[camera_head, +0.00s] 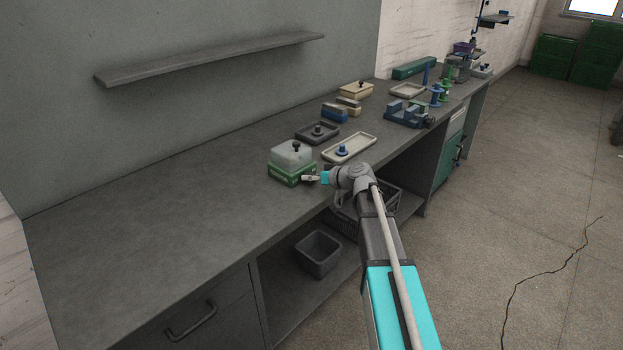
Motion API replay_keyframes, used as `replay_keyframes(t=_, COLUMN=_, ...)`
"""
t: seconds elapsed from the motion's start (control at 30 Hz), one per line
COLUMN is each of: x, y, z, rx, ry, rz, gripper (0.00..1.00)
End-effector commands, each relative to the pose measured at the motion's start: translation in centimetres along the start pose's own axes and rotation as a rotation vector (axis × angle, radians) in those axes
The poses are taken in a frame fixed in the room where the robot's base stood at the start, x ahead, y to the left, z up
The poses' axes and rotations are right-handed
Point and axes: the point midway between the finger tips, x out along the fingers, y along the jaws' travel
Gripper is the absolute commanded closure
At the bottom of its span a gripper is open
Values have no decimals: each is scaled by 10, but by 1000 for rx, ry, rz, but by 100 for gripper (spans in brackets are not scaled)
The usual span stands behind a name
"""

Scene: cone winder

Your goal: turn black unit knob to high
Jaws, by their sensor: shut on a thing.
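A unit with a green base and a pale, translucent top (291,155) stands near the front edge of the bench. A small black piece (295,146) sticks up from its top. My gripper (308,179) reaches in from the right, low at the unit's front right side, and touches it there. It is shut on a small part at that side, which looks like the unit's knob. The fingers hide this part, so its setting cannot be read.
A dark tray (302,134) with a black piece and a pale tray (327,154) with a blue piece lie close behind and to the right. A blue vise-like device (404,113) stands farther back. The bench (150,210) is clear on the left.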

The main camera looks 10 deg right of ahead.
Motion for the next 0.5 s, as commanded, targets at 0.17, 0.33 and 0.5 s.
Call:
replay_keyframes(t=0.17, x=0, y=0, z=0, rx=-1, ry=0, rz=0, gripper=38)
replay_keyframes(t=0.33, x=0, y=0, z=0, rx=-2, ry=0, rz=0, gripper=16)
replay_keyframes(t=0.5, x=0, y=0, z=0, rx=-2, ry=0, rz=1, gripper=16)
